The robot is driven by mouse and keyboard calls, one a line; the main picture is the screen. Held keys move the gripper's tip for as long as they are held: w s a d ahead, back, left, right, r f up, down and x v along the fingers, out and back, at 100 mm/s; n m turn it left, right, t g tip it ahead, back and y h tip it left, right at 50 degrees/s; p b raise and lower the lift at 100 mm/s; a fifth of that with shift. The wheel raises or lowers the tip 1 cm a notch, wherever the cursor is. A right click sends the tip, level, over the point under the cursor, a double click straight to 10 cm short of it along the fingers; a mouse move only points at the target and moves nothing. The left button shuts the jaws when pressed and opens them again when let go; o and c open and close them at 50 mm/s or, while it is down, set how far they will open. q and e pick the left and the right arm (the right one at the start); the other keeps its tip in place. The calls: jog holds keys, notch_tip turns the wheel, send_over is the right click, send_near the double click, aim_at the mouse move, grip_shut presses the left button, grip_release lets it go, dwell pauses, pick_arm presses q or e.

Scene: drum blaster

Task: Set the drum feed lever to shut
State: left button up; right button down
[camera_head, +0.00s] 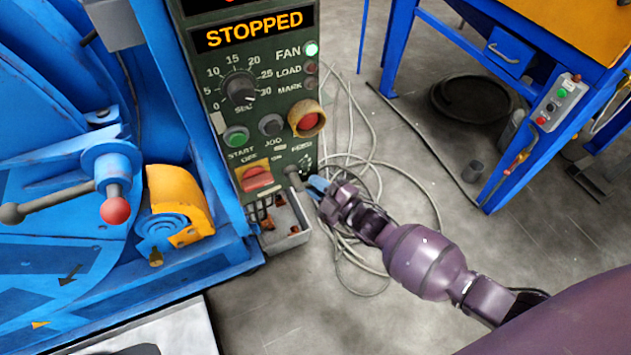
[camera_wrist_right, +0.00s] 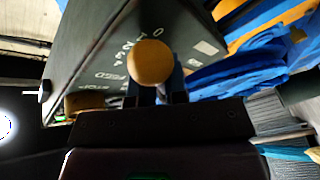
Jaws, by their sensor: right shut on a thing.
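The drum feed lever (camera_head: 294,175) sticks out at the lower right corner of the dark green control panel (camera_head: 220,140). In the right wrist view its round tan knob (camera_wrist_right: 152,62) shows close up, with the panel lettering, partly covered, behind it. My right gripper (camera_head: 314,187) is at the lever, its blue fingers shut on it; the fingers also show in the right wrist view (camera_wrist_right: 162,90). The lever's shaft and the marks around it are mostly hidden, so I cannot tell its setting. My left gripper is not in view.
The panel display (camera_head: 254,30) reads STOPPED. A red switch (camera_head: 257,178) and an open grey box (camera_head: 289,238) are close to the lever. The blue machine (camera_head: 60,130) with a red ball handle (camera_head: 115,211) stands left. Loose cables (camera_head: 372,262) lie on the floor.

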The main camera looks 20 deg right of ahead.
jog(key=shift+f+m+t+b, duration=0.5)
jog(key=shift+f+m, duration=0.15)
jog(key=shift+m, duration=0.55)
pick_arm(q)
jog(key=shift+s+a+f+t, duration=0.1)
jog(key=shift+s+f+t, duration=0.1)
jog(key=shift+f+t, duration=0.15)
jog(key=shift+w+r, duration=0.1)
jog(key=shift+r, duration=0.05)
pick_arm(e)
jog(key=shift+m, duration=0.3)
jog(key=c, duration=1.2)
grip_release()
jog(key=shift+f, duration=0.2)
jog(key=shift+o, duration=0.2)
jog(key=shift+a+r, duration=0.1)
jog(key=shift+r, duration=0.05)
pick_arm(q)
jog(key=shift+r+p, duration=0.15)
jog(key=shift+p, duration=0.6)
pick_arm(e)
jog(key=v, duration=1)
jog(key=shift+s, duration=0.35)
